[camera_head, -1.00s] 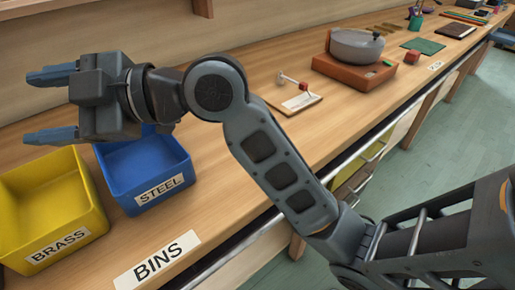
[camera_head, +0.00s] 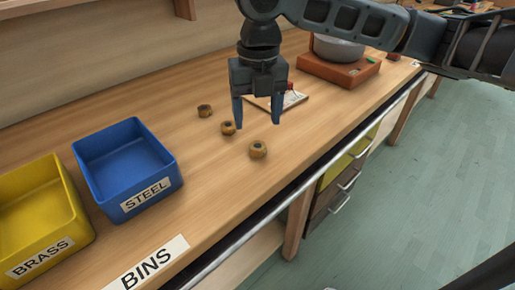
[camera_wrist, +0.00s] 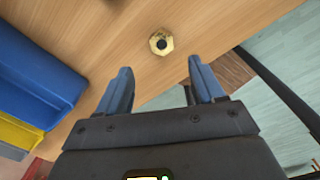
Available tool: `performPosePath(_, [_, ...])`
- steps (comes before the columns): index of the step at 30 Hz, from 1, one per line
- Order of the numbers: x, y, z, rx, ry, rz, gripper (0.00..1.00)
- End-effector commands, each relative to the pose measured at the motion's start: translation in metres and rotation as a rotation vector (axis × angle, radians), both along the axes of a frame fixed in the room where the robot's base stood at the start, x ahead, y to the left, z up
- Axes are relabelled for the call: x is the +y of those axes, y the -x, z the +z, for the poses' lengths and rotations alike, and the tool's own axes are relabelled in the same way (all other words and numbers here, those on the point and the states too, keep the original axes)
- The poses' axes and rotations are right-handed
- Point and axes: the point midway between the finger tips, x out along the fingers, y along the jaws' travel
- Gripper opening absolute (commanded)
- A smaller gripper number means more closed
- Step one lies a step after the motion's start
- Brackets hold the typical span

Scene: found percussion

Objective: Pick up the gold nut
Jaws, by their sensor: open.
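Three small gold-brown nuts lie apart on the wooden bench in the head view: a rear one (camera_head: 205,111), a middle one (camera_head: 228,128) and a front one (camera_head: 258,149). My gripper (camera_head: 257,123) points down above the bench near the middle and front nuts, its two fingers apart and nothing between them. In the wrist view one gold hexagonal nut (camera_wrist: 161,43) with a dark hole lies flat beyond the open fingertips (camera_wrist: 160,68), roughly centred between them. I cannot tell for certain which of the three it is.
A blue STEEL bin (camera_head: 164,158) and a yellow BRASS bin (camera_head: 76,205) stand left of the nuts. A small board (camera_head: 295,99) and a brown block with a grey pot (camera_head: 344,73) lie behind my gripper. The bench's front edge is to the right.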

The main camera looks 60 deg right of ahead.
Motion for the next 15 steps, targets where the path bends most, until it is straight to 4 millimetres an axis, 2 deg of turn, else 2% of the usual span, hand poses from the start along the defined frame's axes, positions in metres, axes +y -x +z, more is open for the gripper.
performPosePath(11, [-0.003, 0.003, -0.035, 0.014, 0.008, 0.001, 0.68])
performPosePath(15, [-0.002, 0.002, -0.055, 0.014, 0.008, 0.002, 0.68])
